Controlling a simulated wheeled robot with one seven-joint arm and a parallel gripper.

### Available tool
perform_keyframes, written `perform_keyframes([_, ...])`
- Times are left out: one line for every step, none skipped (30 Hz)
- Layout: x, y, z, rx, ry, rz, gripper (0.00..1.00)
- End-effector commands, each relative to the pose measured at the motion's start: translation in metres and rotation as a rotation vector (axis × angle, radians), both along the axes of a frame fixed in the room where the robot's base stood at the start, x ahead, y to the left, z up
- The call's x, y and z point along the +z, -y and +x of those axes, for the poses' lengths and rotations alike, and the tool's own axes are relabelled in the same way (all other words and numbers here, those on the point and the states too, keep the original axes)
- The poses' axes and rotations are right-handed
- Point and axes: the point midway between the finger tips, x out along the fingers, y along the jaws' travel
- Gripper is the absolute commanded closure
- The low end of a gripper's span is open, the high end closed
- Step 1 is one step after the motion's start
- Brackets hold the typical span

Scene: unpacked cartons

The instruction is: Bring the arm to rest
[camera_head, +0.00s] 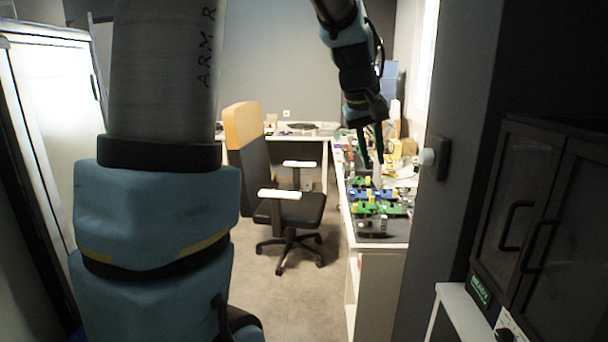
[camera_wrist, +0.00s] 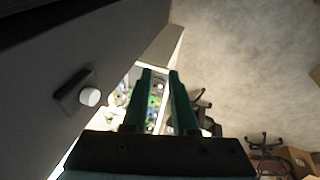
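My arm is raised, with a large blue and grey link filling the left part of the head view. My gripper (camera_head: 372,167) hangs from the top of the head view, pointing down, in front of the long white desk. In the wrist view my gripper (camera_wrist: 160,73) shows two dark green fingers with a clear gap between them. Nothing is held between them. The fingertips appear in front of the desk with its green and blue parts; I cannot tell how far apart they are from it.
A desk (camera_head: 395,231) with several coloured parts runs along the right wall. An office chair (camera_head: 290,208) stands on the carpet. A grey wall edge with a white knob (camera_head: 428,157) is right of my gripper. A dark cabinet (camera_head: 545,215) stands at right.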

Motion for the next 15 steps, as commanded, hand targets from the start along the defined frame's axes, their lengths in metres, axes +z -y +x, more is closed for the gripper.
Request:
perform_keyframes([-0.027, -0.031, -0.004, 0.007, -0.008, 0.040, 0.74])
perform_keyframes([-0.040, -0.048, -0.008, 0.004, -0.009, 0.062, 0.74])
perform_keyframes([-0.058, -0.070, -0.014, -0.002, -0.012, 0.094, 0.74])
perform_keyframes([-0.071, -0.087, -0.021, -0.005, -0.016, 0.115, 0.74])
perform_keyframes([-0.084, -0.103, -0.027, -0.009, -0.022, 0.136, 0.74])
perform_keyframes([-0.100, -0.123, -0.038, -0.018, -0.030, 0.163, 0.74])
perform_keyframes([-0.111, -0.137, -0.046, -0.025, -0.037, 0.180, 0.74])
perform_keyframes([-0.121, -0.150, -0.055, -0.032, -0.043, 0.197, 0.74])
perform_keyframes([-0.134, -0.166, -0.067, -0.041, -0.052, 0.217, 0.74])
perform_keyframes([-0.142, -0.176, -0.076, -0.052, -0.058, 0.229, 0.74])
perform_keyframes([-0.150, -0.185, -0.084, -0.058, -0.064, 0.241, 0.74])
perform_keyframes([-0.158, -0.195, -0.094, -0.067, -0.073, 0.253, 0.74])
perform_keyframes([-0.163, -0.201, -0.101, -0.073, -0.078, 0.260, 0.74])
perform_keyframes([-0.167, -0.206, -0.107, -0.079, -0.083, 0.267, 0.74])
perform_keyframes([-0.172, -0.211, -0.113, -0.086, -0.087, 0.273, 0.74])
